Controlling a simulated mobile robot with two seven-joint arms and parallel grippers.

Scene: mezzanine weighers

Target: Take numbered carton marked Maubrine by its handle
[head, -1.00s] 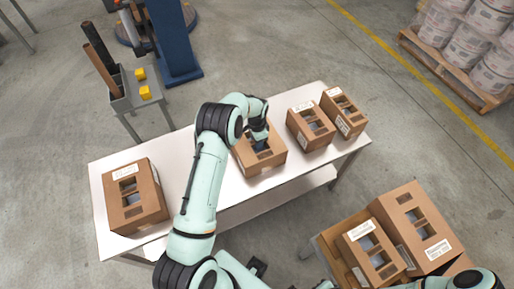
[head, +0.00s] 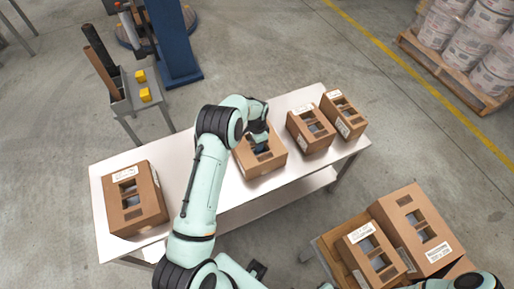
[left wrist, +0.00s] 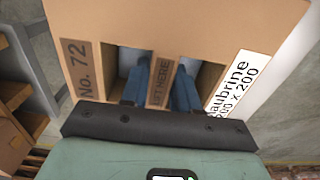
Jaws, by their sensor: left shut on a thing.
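The brown carton marked Maubrine (left wrist: 200,35) fills the upper part of the left wrist view. Its white label (left wrist: 232,84) shows "aubrine" with the first letter hidden, and a brown tag reads "No. 72". In the head view the same carton (head: 270,163) is at the middle of the white table, under my left gripper (head: 261,147). I cannot tell whether it is clear of the tabletop.
On the white table (head: 180,165), another carton (head: 150,205) stands at the left and two cartons (head: 318,140) (head: 340,105) at the right. More cartons (head: 400,215) sit at the lower right. A grey stand (head: 122,108) with yellow blocks is behind the table.

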